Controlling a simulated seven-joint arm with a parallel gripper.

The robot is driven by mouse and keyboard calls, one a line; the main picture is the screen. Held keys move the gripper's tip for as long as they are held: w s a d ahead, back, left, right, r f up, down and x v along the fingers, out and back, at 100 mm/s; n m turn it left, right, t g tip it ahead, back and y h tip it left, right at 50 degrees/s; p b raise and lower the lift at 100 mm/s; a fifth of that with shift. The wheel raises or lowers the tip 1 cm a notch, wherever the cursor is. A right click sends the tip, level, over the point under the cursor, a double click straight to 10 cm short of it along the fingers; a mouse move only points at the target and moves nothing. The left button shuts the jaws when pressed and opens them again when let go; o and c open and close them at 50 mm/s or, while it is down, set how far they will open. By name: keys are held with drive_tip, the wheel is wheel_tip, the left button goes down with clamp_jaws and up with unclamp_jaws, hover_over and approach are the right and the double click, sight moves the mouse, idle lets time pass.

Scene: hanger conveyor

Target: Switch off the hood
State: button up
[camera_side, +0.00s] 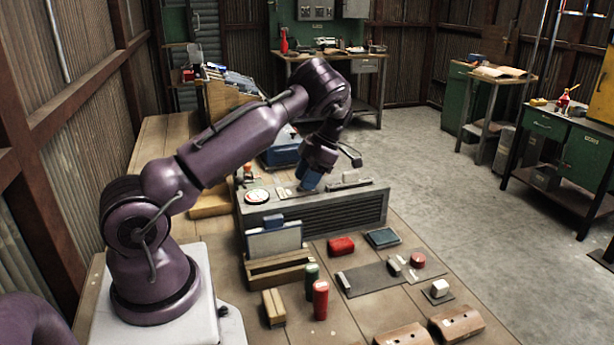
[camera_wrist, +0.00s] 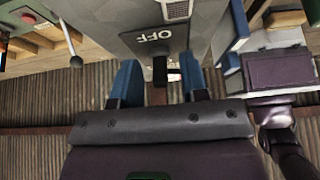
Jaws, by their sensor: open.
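The hood looks to be the grey box (camera_side: 315,212) with a slatted front in the middle of the bench in the side view. My gripper (camera_side: 309,182) reaches down to its top, with blue fingers. In the wrist view my gripper (camera_wrist: 159,76) is open, one blue finger on each side of a small dark switch knob (camera_wrist: 160,68). A dark plate with an upside-down OFF label (camera_wrist: 153,36) lies just beyond the knob. I cannot tell whether the fingers touch the knob. The switch is hidden by my gripper in the side view.
A round dial (camera_side: 257,196) sits at the box's left end. A ball-ended lever (camera_wrist: 76,60) shows in the wrist view.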

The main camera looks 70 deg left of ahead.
drive_tip(key=shift+r, duration=0.1)
drive_tip(key=v, duration=1.2)
drive_tip(key=shift+w+r, duration=0.3)
